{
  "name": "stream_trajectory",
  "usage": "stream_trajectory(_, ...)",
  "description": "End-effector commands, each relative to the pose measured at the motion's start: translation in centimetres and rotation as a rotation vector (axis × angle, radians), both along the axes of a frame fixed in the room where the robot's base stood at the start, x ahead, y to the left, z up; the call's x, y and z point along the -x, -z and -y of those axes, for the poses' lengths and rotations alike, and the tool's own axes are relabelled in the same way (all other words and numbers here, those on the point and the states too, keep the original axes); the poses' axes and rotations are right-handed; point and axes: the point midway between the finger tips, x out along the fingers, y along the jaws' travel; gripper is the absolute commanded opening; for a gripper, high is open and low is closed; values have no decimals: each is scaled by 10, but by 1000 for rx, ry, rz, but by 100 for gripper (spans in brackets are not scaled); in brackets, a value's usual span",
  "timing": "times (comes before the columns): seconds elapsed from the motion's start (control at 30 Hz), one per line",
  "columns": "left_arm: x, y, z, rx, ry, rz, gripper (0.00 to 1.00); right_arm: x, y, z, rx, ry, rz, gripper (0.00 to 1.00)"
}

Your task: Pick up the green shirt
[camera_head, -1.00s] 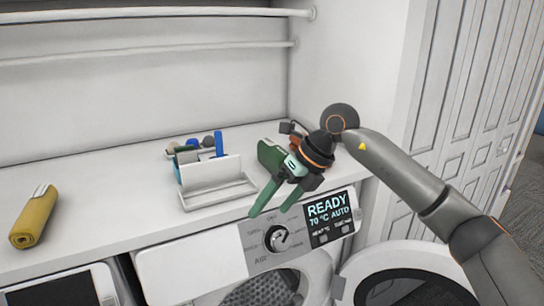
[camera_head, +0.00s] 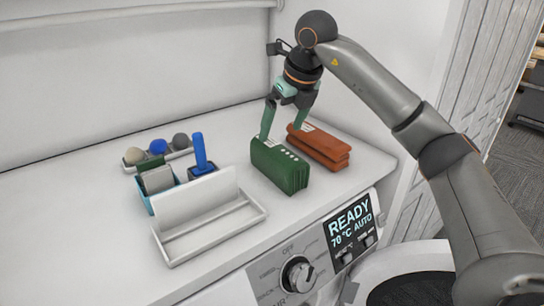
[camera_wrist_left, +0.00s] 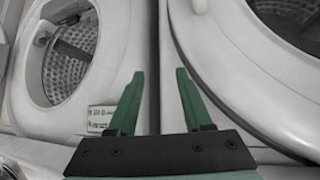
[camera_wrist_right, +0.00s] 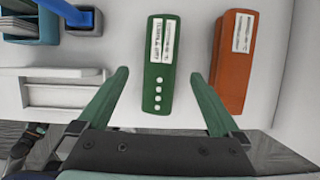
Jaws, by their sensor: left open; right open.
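The green shirt (camera_head: 280,168) is a folded dark green bundle with white buttons and a white label, lying on the white counter above the washer. It also shows in the right wrist view (camera_wrist_right: 154,88), below and between the finger lines. My right gripper (camera_head: 283,131) is open and empty, pointing down at the back end of the green shirt. One finger appears close to the shirt; I cannot tell whether it touches. My left gripper (camera_wrist_left: 159,74) is open and empty in the left wrist view, in front of the machines, away from the shirt.
A folded orange bundle (camera_head: 318,147) lies just right of the green shirt, with a narrow gap. A white rack (camera_head: 205,215) stands to the left, with a blue-handled brush (camera_head: 200,155), a blue box (camera_head: 146,195) and a tray of balls (camera_head: 157,154) behind. Front counter space is clear.

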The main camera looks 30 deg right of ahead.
Motion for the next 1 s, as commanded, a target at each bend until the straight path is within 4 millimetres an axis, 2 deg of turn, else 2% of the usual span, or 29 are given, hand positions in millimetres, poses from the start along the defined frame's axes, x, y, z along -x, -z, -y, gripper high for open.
stream_trajectory(0.03,1,0,0,0,0,-2,50,-3,11,0,1,0,-5,100)
stream_trajectory(0.2,2,0,0,0,0,-5,50,-14,38,-1,0,0,-4,100)
stream_trajectory(0.47,2,-2,0,0,0,-6,50,-21,59,0,0,0,-3,100)
stream_trajectory(0.7,2,-7,0,0,0,-5,50,-28,93,1,0,0,-3,100)
stream_trajectory(0.83,2,-8,0,0,0,-5,50,-32,102,0,0,-1,-1,100)
stream_trajectory(1.0,2,-7,0,1,0,-4,50,-33,103,0,-1,-1,0,100)
